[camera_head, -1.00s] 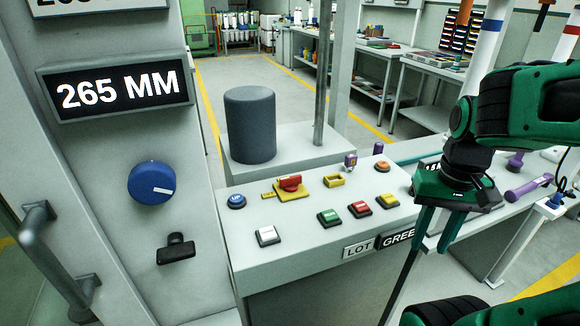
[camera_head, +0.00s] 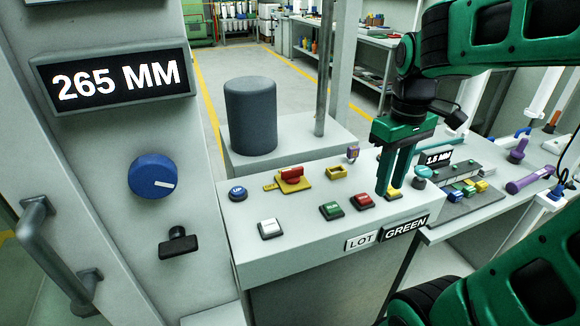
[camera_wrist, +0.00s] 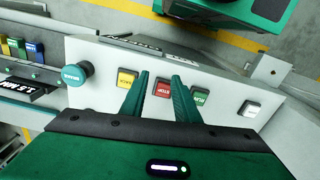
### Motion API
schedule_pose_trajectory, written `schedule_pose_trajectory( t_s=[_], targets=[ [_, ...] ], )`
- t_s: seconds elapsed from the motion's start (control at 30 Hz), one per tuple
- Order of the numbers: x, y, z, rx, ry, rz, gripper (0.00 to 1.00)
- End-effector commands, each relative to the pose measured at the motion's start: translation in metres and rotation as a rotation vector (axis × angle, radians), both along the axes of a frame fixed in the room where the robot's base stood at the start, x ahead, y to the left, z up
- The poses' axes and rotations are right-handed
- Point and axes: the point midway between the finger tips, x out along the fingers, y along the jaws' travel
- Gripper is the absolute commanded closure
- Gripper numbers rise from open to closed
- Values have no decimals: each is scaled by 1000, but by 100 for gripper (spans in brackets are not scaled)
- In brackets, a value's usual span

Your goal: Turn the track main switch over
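A red rotary switch handle (camera_head: 291,174) sits on a yellow plate (camera_head: 296,186) toward the back left of the sloped console panel (camera_head: 300,226). No label naming it can be read. My gripper (camera_head: 394,192) points down over the right part of the panel, well to the right of the red switch. In the wrist view, its two green fingers (camera_wrist: 160,76) are apart with nothing held between them. The red switch does not show in the wrist view.
Green (camera_head: 332,210), red (camera_head: 363,202) and white (camera_head: 270,228) buttons line the front of the panel. A yellow button (camera_wrist: 127,78) and a teal mushroom button (camera_wrist: 76,72) are near my fingers.

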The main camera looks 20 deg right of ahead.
Motion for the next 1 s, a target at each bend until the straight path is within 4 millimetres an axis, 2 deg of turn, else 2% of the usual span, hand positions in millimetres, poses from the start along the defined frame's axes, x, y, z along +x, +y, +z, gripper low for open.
schedule_pose_trajectory(
  t_s=[0.03, 0.2, 0.3, 0.4, 0.53, 0.73, 0.87, 1.0],
  targets=[
    [24, 10, 9, -2, 3, 144, 72],
    [96, 55, 35, -4, 5, 658, 72],
    [131, 87, 46, -1, 7, 942, 72],
    [156, 115, 54, 3, 7, 1175, 72],
    [176, 141, 59, 5, 5, 1372, 72],
    [184, 153, 57, 9, 5, 1464, 72],
    [183, 153, 42, 9, 6, 1462, 72],
    [183, 152, 17, 10, 8, 1460, 72]
  ],
)
